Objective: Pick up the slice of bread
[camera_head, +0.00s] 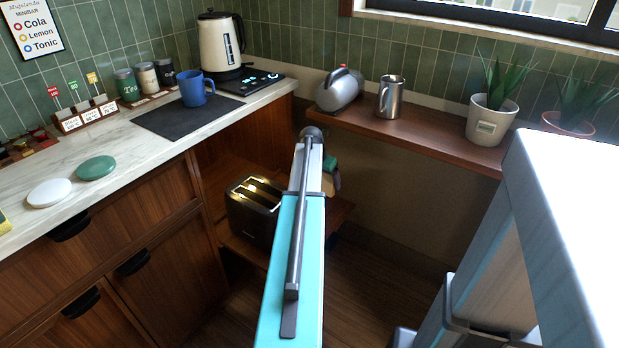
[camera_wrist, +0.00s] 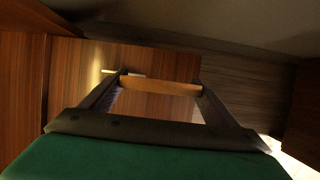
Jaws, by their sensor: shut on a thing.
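The slice of bread (camera_wrist: 160,88) shows edge-on in the wrist view as a brown strip spanning the gap between my fingertips. My gripper (camera_wrist: 161,84) is shut on it, one finger at each end of the strip. In the head view, my arm hides most of the gripper; its green part shows right of the arm, with a tan patch (camera_head: 337,181) below it that looks like the bread. The black toaster (camera_head: 252,222) stands on a low wooden shelf left of my arm, with two bright slots on top.
The wooden shelf (camera_head: 229,240) lies below the counter (camera_head: 120,205). A blue mug (camera_head: 194,89) and a kettle (camera_head: 219,45) stand on the counter. A ledge (camera_head: 430,131) at the back right holds a metal jug (camera_head: 391,98) and a potted plant (camera_head: 491,120).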

